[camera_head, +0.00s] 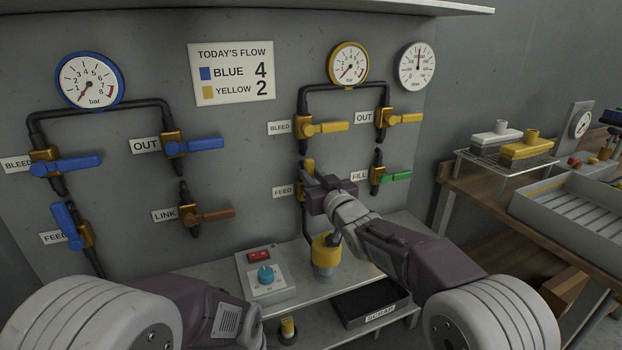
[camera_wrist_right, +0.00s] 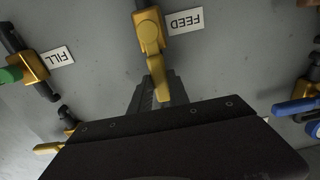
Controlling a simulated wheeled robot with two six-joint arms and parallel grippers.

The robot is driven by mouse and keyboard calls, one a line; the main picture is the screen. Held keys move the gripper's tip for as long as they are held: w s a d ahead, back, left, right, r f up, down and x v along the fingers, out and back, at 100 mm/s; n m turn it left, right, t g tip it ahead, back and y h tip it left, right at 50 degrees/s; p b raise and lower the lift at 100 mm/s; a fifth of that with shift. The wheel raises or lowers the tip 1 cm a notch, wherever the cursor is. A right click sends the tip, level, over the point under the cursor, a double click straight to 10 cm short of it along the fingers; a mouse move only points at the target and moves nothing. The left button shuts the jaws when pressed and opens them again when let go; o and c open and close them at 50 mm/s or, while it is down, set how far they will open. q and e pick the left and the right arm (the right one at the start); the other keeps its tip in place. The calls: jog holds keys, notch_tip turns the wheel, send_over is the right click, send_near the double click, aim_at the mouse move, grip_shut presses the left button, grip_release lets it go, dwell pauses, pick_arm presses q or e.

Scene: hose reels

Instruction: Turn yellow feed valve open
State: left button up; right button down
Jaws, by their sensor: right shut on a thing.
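The yellow feed valve's handle (camera_head: 309,166) stands about upright beside its FEED label (camera_head: 283,191), in line with the pipe. In the right wrist view, which is upside down, the handle (camera_wrist_right: 152,42) runs from the valve body down between my fingers. My right gripper (camera_head: 318,187) is shut on this handle, and the gripper (camera_wrist_right: 161,92) hides part of it. The valve body is mostly hidden behind the gripper in the head view. My left arm shows at the lower left, but its gripper is not in view.
The yellow OUT valve (camera_head: 404,118), yellow BLEED valve (camera_head: 325,128) and green FILL valve (camera_head: 395,177) are close by, with handles about level. The yellow-rimmed gauge (camera_head: 348,64) hangs above. A control box (camera_head: 266,276) and yellow-topped fitting (camera_head: 326,246) stand below on the shelf.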

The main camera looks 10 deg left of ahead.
dwell(0.3)
jog(key=shift+f, duration=0.1)
jog(key=c, duration=1.2)
grip_release()
jog(key=shift+a, duration=0.1)
jog(key=shift+c, duration=0.2)
jog(key=v, duration=0.9)
